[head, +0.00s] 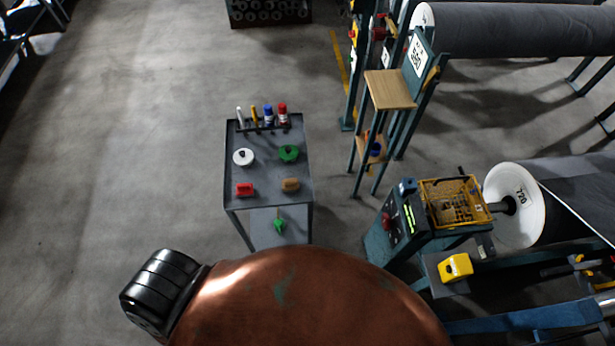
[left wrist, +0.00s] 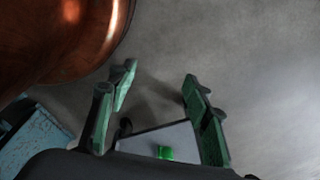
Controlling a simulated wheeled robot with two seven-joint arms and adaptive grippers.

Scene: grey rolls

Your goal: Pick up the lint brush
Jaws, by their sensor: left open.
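A small tan block with a rounded top (head: 290,184), which may be the lint brush, lies at the front right of the grey cart's top (head: 265,172). It is too small to be sure. My left gripper (left wrist: 160,78) shows only in the left wrist view. Its two green fingers are spread apart with nothing between their tips. Part of a grey surface, which looks like the cart (left wrist: 182,135), shows low between the fingers with a small green thing (left wrist: 165,152) by it. The tan block is not clear there. My right gripper is in neither view.
The cart also holds a red block (head: 245,190), a white round item (head: 243,157), a green round item (head: 288,153) and several bottles at the back. A machine with a yellow basket (head: 455,202) stands right of it. The floor left of the cart is clear.

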